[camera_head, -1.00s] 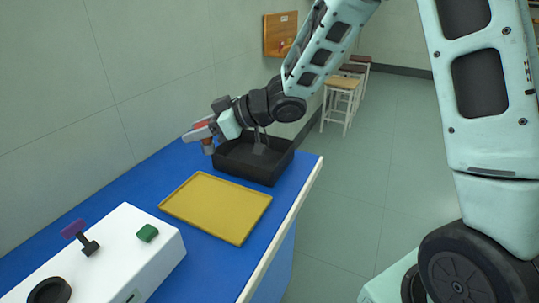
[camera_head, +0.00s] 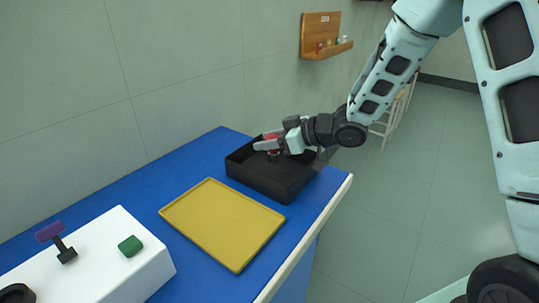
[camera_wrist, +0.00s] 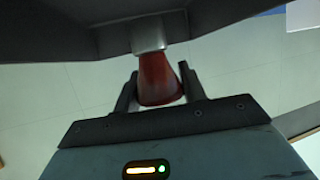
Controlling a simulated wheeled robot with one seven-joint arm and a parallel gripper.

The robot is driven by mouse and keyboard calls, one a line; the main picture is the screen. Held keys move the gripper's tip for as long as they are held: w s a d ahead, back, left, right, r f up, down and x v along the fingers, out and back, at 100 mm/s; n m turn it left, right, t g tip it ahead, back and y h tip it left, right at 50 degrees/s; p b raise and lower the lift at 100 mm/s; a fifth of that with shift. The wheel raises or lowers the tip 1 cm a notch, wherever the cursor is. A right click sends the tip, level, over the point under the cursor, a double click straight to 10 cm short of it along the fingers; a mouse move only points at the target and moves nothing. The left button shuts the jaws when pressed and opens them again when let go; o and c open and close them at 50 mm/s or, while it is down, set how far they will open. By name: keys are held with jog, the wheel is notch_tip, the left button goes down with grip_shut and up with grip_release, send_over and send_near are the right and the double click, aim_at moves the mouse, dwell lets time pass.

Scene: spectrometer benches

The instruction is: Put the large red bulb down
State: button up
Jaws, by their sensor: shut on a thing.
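The large red bulb (camera_wrist: 158,80) is between the two fingers of my gripper (camera_wrist: 158,92) in the wrist view. A pale metal piece, likely its base, is at its narrow end. In the head view my gripper (camera_head: 270,143) is shut on the bulb over the black bin (camera_head: 282,191), inside its rim outline. The bulb is small and partly hidden by the fingers there. I cannot tell whether it touches the bin floor. A dark surface, probably the bin, fills the top of the wrist view.
A yellow tray (camera_head: 225,222) lies empty on the blue bench (camera_head: 190,166) in front of the bin. A white box (camera_head: 110,262) with a green block (camera_head: 130,246) and a purple-topped piece (camera_head: 50,232) stands at the left. A wooden shelf (camera_head: 320,35) hangs on the wall.

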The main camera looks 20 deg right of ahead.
aim_at(278, 152)
jog(key=shift+f, duration=1.75)
jog(key=shift+f, duration=0.1)
jog(key=shift+f+b, duration=0.15)
jog(key=shift+b, duration=0.2)
jog(key=o, duration=1.1)
